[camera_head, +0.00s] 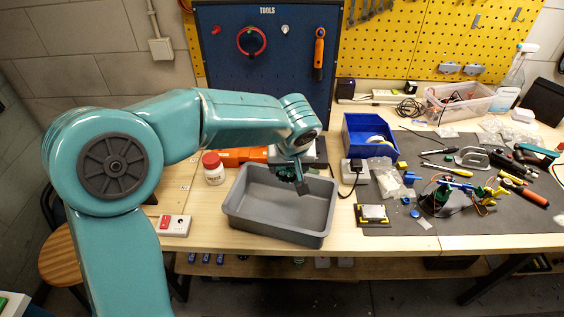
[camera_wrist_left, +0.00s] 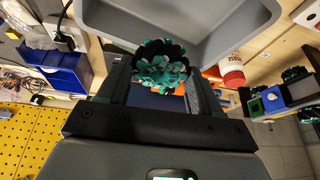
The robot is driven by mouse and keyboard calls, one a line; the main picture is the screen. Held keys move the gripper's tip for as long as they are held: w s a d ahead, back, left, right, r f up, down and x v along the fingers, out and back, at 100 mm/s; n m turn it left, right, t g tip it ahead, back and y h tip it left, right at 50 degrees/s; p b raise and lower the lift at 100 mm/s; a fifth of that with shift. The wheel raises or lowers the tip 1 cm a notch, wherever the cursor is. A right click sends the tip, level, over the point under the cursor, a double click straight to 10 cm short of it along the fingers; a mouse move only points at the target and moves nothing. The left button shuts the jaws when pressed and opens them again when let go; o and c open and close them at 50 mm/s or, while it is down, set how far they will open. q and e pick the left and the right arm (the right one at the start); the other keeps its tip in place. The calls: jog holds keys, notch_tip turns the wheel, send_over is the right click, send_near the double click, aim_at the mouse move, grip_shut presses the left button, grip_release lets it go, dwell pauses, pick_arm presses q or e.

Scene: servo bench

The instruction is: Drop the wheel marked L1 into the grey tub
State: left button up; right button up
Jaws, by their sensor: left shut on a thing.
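My left gripper (camera_head: 297,178) reaches in from the left and points down over the grey tub (camera_head: 275,223). It is shut on a dark green wheel (camera_head: 285,173). In the left wrist view the wheel (camera_wrist_left: 162,66) sits between the two black fingers, its green rollers showing. The mark on the wheel cannot be read. The tub (camera_wrist_left: 235,25) lies just beyond the wheel in that view, and its visible floor is bare. I cannot tell exactly how high the wheel is above the tub's rim. My right gripper is not in view.
A white bottle with a red cap (camera_head: 213,168) and a red-buttoned box (camera_head: 174,226) stand left of the tub. An orange tool (camera_head: 238,156) lies behind it. A blue bin (camera_head: 360,133), a white adapter (camera_head: 354,171) and a cluttered dark mat (camera_head: 385,235) are to the right.

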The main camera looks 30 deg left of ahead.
pick_arm(q)
jog(key=a+f+n+b, duration=0.2)
jog(key=b, duration=0.1)
jog(key=a+f+g+b, duration=0.1)
jog(key=shift+s+f+n, duration=0.25)
jog(key=shift+f+n, duration=0.05)
jog(key=shift+n, duration=0.1)
jog(key=o, duration=1.3)
jog(key=shift+s+a, duration=0.15)
jog(key=shift+c, duration=0.2)
jog(key=shift+r, duration=0.1)
jog(key=shift+d+y, duration=0.2)
jog(key=shift+y, duration=0.1)
jog(key=shift+r, duration=0.1)
jog(key=v, duration=1.6)
jog(key=shift+b, duration=0.35)
